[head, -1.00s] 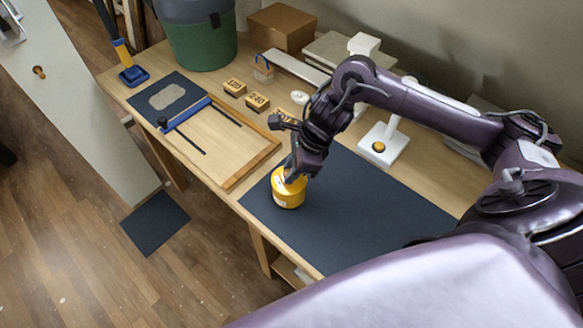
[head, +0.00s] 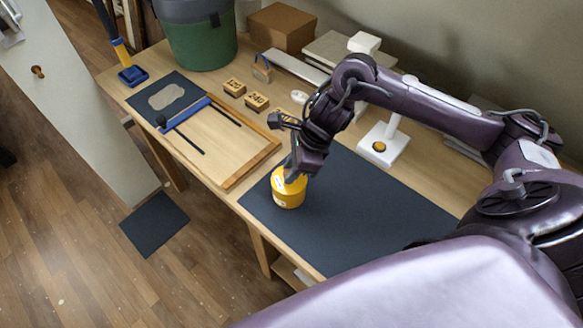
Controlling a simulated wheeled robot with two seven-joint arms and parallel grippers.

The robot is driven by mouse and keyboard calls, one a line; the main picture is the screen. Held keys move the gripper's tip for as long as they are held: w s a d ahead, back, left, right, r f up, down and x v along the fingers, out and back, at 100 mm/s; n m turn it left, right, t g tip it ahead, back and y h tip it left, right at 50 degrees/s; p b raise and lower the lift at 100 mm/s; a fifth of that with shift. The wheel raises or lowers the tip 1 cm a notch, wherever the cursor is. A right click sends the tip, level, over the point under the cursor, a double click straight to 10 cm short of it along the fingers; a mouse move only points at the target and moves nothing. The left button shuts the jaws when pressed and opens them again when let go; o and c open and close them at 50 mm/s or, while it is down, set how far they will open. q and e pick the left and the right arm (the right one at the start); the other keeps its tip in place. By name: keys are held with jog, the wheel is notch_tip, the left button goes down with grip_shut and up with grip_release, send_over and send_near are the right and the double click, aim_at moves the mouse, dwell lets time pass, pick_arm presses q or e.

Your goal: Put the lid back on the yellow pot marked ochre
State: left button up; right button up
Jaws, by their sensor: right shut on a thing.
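The yellow pot (head: 288,200) stands upright on the dark mat near the bench's front edge. A small pale label shows on its side, too small to read. My right gripper (head: 293,174) points down at the pot's top and is shut on a yellow lid, mostly hidden by the fingers. The lid is at the pot's mouth; I cannot tell whether it is seated or just above. My left gripper is not in view.
The dark mat (head: 380,220) is clear right of the pot. A wooden frame with a blue bar (head: 230,178) lies left. The bench's front edge is close to the pot.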

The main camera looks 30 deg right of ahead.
dwell(0.3)
jog(key=o, duration=1)
jog(key=shift+o, duration=0.6)
jog(key=o, duration=0.4)
jog(key=shift+r, duration=0.15)
jog(key=shift+r+p, duration=2.1)
jog(key=shift+r, duration=1.25)
